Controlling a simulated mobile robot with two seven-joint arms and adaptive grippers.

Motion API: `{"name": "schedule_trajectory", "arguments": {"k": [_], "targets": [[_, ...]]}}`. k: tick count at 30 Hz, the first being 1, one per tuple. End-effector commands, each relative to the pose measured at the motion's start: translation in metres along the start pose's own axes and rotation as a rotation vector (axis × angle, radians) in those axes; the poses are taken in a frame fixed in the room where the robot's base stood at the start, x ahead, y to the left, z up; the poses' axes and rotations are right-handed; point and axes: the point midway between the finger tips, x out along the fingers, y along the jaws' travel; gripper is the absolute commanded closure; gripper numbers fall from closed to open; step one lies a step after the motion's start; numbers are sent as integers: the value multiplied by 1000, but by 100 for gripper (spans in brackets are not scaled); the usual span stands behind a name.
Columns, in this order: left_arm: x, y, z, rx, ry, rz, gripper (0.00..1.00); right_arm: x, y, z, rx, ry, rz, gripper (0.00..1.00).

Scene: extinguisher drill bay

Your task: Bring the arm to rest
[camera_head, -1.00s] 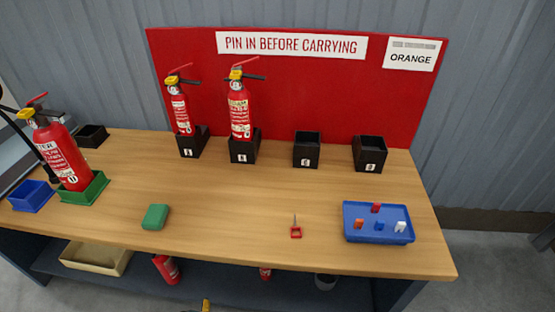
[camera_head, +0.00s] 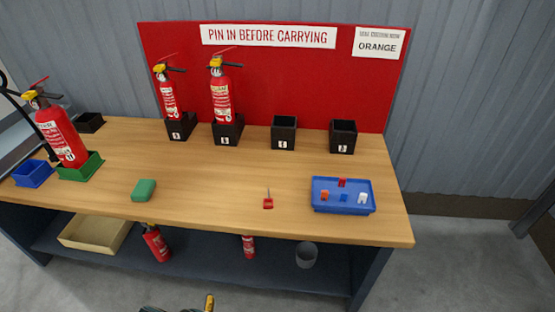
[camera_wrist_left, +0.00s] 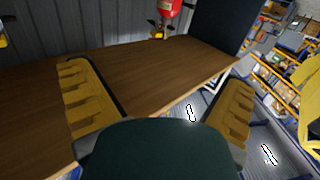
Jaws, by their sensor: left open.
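My left gripper (camera_wrist_left: 160,105) is open in the left wrist view. Its two yellow fingers stand wide apart with nothing held between them. A dark rounded shape fills the bottom middle of that view, and I cannot tell what it is. Beyond the fingers lies a wooden bench top, with part of a red extinguisher (camera_wrist_left: 168,8) at the top edge. In the head view, a yellow and black part of mine just shows at the bottom edge, clear of the bench (camera_head: 230,170). Most of that arm is out of the frame. My right gripper is not in view.
Two extinguishers (camera_head: 220,95) (camera_head: 168,93) stand in black holders at the back; two other holders (camera_head: 283,133) are empty. Another extinguisher (camera_head: 62,138) stands in a green tray (camera_head: 80,170). A green block (camera_head: 144,190), red pin (camera_head: 268,203) and blue tray (camera_head: 342,208) lie along the front.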

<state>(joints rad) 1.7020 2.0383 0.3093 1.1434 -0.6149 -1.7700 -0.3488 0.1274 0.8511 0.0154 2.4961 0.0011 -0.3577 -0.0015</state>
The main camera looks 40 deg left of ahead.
Motion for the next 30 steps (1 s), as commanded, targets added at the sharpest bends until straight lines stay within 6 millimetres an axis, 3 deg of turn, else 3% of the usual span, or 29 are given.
{"name": "schedule_trajectory", "arguments": {"k": [1, 8, 11, 14, 18, 21, 25, 30], "targets": [[10, 23, -5, -21, -24, 52, 0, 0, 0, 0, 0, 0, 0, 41], [24, 116, -14, -82, -195, 261, 0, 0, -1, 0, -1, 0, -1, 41], [20, 169, -24, -99, -296, 381, 0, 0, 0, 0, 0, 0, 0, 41], [4, 230, -39, -102, -424, 524, 0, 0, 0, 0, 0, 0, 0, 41], [-41, 306, -69, -68, -620, 720, 0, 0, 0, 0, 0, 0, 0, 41], [-83, 345, -95, -16, -757, 843, 0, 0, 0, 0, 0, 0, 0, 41], [-146, 375, -132, 80, -928, 977, 0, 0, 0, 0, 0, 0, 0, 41], [-230, 380, -188, 250, -1132, 1104, 0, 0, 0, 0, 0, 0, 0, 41]]}}
